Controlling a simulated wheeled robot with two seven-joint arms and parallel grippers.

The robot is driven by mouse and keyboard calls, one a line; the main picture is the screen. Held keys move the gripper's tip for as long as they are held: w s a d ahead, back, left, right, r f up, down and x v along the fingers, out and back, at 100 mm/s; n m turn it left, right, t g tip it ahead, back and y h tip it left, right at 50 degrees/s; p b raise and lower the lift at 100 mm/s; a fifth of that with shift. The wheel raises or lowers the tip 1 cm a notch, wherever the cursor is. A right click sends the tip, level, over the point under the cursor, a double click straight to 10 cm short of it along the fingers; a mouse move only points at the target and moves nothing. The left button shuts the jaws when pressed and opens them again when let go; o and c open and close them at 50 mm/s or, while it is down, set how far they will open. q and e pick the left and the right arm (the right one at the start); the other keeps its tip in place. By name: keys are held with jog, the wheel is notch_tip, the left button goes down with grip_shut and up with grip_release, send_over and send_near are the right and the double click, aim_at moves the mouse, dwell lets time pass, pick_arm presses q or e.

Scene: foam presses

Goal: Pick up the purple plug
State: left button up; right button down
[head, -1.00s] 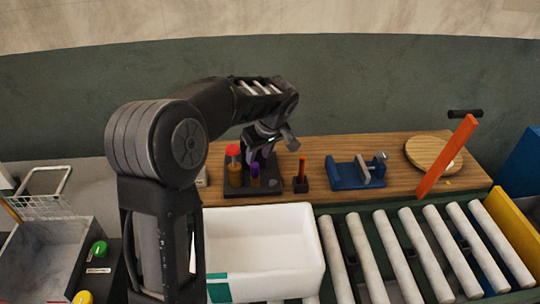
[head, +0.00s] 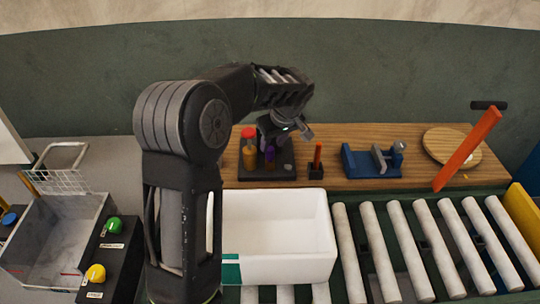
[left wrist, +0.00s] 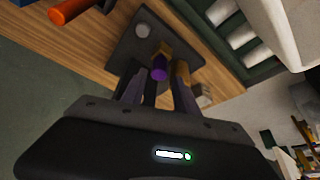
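The purple plug (head: 270,157) stands on a dark block (head: 284,168) on the wooden bench, beside a red-topped orange plug (head: 248,148). In the left wrist view the purple plug (left wrist: 159,72) has an orange-yellow part at its far end and appears between my finger lines. My left gripper (head: 272,138) is just above the plug, pointing down; its fingertips are hard to make out in the head view. In the left wrist view its fingers (left wrist: 158,88) are apart, with no grip on the plug visible. My right gripper is out of view.
An orange stick (head: 317,157) in a small black base stands right of the block. A blue vise (head: 370,163) and a round board (head: 440,143) lie further right. In front are a white bin (head: 280,262) and a roller conveyor (head: 430,245).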

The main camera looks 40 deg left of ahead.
aim_at(271, 149)
pick_arm(q)
jog(key=b+x, duration=0.1)
jog(key=x, duration=0.4)
jog(key=shift+w, duration=0.1)
jog(key=shift+d, duration=0.1)
dwell(0.3)
grip_shut()
